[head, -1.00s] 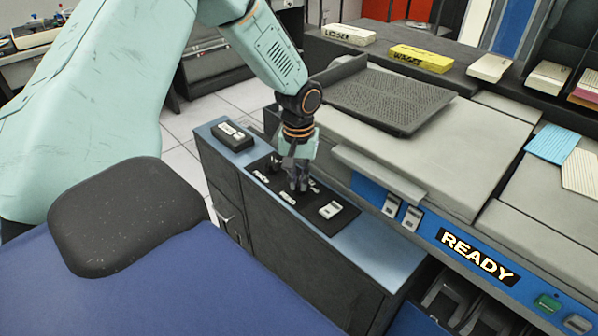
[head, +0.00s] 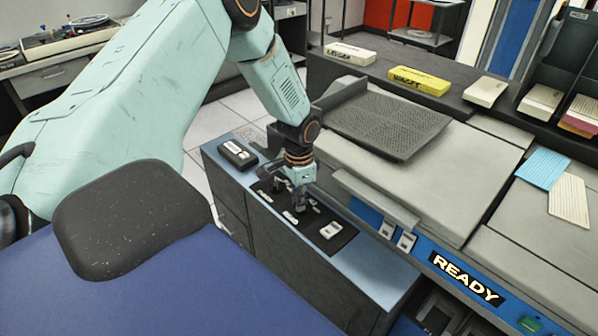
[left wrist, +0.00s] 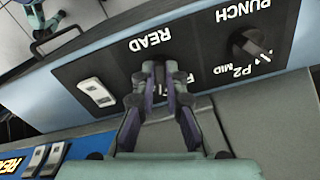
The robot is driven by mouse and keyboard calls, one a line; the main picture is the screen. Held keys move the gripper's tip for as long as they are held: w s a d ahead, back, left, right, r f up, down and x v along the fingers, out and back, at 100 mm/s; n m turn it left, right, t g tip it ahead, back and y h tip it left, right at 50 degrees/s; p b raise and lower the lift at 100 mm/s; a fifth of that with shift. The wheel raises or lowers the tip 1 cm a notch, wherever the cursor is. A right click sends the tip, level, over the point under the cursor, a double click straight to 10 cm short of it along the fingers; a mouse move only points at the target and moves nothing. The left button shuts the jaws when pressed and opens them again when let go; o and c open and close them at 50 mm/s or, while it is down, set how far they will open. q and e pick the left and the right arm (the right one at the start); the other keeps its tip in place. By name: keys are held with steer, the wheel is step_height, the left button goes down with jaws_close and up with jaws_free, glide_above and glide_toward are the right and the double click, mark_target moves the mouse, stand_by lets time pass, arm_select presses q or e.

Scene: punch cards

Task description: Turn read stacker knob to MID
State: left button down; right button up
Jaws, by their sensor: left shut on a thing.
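The black control panel (head: 345,236) lies on the blue-grey top of the cabinet beside the card machine. My left gripper (head: 301,206) reaches down onto it. In the left wrist view the gripper (left wrist: 164,72) is shut in front of the READ label (left wrist: 151,42), on what seems to be the read stacker knob. The fingers hide the knob, so its pointing direction cannot be told. To the right in that view is the black PUNCH knob (left wrist: 251,44), near labels P2 and MID (left wrist: 213,76). My right gripper is not in view.
A white rocker switch (head: 331,229) sits on the panel near the gripper. A small black box (head: 237,154) stands at the cabinet's far end. The machine's grey covers (head: 400,180) and READY sign (head: 466,277) lie to the right.

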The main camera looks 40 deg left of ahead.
arm_select(q)
steer(key=m, duration=0.5)
steer(key=shift+w+a, duration=0.1)
steer(key=shift+w, duration=0.05)
stand_by(0.3)
steer(key=c, duration=1.4)
jaws_free()
step_height(320, 180, up, 12)
